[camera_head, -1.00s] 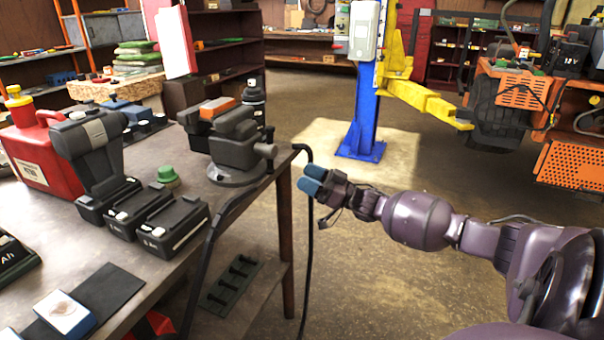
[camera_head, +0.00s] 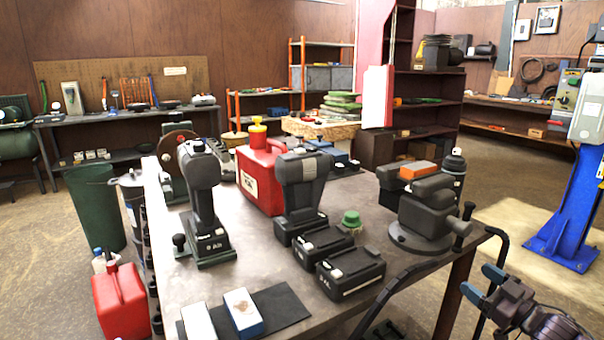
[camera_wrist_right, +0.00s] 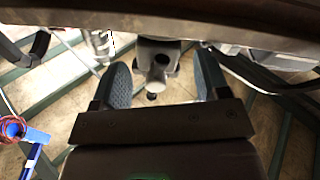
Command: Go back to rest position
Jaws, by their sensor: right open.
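My right gripper (camera_head: 480,283) is at the lower right of the head view, just off the right end of the workbench (camera_head: 205,280). Its blue-tipped fingers are apart with nothing between them. In the right wrist view the gripper (camera_wrist_right: 163,85) shows two blue textured pads spread open. A dark edge crosses the top of that view, and a grey metal part shows beyond the fingers; I cannot tell whether anything touches. My left gripper is not in the head view.
On the bench stand a grey vise (camera_head: 428,210), a red can (camera_head: 258,180), two cordless tools, black batteries (camera_head: 350,272) and a green knob (camera_head: 351,218). A blue lift post (camera_head: 565,215) stands at the right. Open floor lies between bench and post.

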